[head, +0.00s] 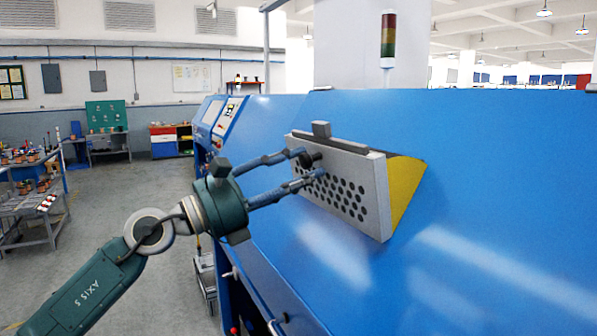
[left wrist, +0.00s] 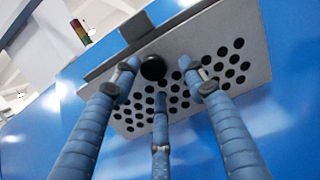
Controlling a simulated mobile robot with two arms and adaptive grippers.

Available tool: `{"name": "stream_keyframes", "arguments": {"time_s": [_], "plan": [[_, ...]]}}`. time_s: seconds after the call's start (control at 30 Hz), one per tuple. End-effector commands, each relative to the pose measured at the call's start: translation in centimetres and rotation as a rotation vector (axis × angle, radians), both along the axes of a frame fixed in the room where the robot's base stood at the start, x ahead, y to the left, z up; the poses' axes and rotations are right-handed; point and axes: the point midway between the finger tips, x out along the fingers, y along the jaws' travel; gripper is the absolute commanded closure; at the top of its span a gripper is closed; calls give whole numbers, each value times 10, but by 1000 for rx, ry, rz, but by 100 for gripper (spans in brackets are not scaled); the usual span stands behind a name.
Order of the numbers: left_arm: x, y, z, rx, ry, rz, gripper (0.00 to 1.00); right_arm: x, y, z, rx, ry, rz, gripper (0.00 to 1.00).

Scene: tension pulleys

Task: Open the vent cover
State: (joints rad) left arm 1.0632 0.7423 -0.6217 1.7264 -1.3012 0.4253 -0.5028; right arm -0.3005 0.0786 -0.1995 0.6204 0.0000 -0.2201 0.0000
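The vent cover (head: 345,185) is a grey perforated plate on the blue machine. It stands tilted out from the sloping blue face, and a yellow side piece (head: 404,184) shows behind its right edge. A black knob (left wrist: 152,67) sticks out from the cover near its upper edge. My left gripper (head: 312,167) is in front of the cover, by the knob. In the left wrist view its fingers (left wrist: 160,85) are spread around the knob, with gaps showing between them and it. My right gripper is in neither view.
The blue machine (head: 480,200) fills the right side, with a control panel (head: 228,117) at its far end and a signal tower (head: 388,36) above. A table with parts (head: 30,205) stands far left. The floor between is open.

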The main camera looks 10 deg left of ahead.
Motion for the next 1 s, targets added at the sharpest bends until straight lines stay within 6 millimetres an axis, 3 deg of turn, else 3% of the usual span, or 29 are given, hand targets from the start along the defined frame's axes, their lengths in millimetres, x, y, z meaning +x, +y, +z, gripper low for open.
{"name": "stream_keyframes", "arguments": {"time_s": [0.27,0.7,1.0], "plan": [[-2,4,1,-2,-4,1,57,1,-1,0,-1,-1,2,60],[-50,69,-21,-1,1,2,57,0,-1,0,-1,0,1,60],[-68,93,-27,-1,-2,-1,57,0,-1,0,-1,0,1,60]]}}
